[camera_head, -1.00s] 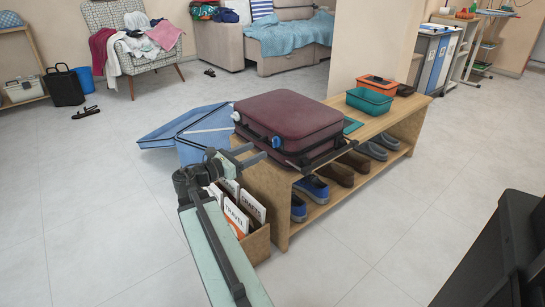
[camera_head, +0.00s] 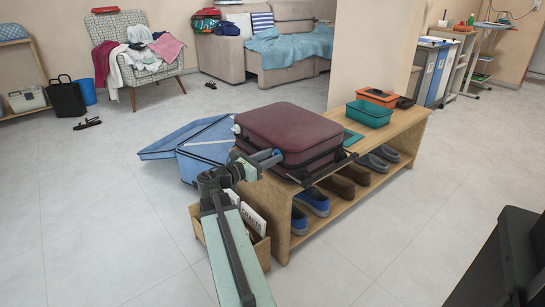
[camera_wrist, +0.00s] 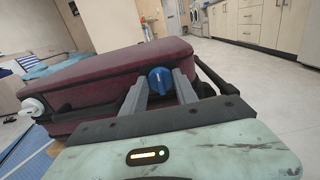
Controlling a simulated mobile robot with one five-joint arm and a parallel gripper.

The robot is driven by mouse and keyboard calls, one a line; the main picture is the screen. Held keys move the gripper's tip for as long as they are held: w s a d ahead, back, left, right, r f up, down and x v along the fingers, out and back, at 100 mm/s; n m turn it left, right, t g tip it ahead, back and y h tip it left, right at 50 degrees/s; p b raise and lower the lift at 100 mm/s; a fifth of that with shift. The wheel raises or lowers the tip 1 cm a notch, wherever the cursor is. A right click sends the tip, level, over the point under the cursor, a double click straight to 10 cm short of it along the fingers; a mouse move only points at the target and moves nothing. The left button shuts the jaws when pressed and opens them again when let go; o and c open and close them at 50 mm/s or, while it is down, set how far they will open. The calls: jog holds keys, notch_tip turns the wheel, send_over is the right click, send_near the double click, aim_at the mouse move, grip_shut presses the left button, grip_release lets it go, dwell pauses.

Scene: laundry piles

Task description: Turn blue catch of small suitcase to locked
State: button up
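The small suitcase (camera_head: 290,130) is maroon with black trim and lies flat and closed on a wooden bench. Its round blue catch (camera_wrist: 160,80) is on the side facing my gripper, in the middle of the wrist view. A white catch (camera_wrist: 34,106) is at the suitcase's left end and also shows in the head view (camera_head: 236,129). My gripper (camera_wrist: 160,76) is open, with one grey finger on each side of the blue catch. I cannot tell whether the fingers touch it. In the head view my gripper (camera_head: 270,158) mostly hides the blue catch.
The bench (camera_head: 402,125) also carries a teal bin (camera_head: 370,113) and an orange tray (camera_head: 377,95), with shoes on its lower shelf. A box of magazines (camera_head: 262,243) stands at its near end. An open blue suitcase (camera_head: 210,148) lies on the floor behind.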

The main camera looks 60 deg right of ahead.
jog(key=shift+s, duration=0.15)
grip_shut()
jog(key=shift+a+m, duration=0.1)
jog(key=shift+m, duration=0.2)
jog(key=shift+m, duration=0.3)
jog(key=shift+s+f+m, duration=0.1)
jog(key=shift+s+m, duration=0.05)
jog(key=shift+m, duration=4.1)
jog(key=shift+s+f+m, duration=0.1)
jog(key=shift+s+m, duration=0.05)
jog(key=shift+m, duration=4.1)
jog(key=shift+w, duration=0.1)
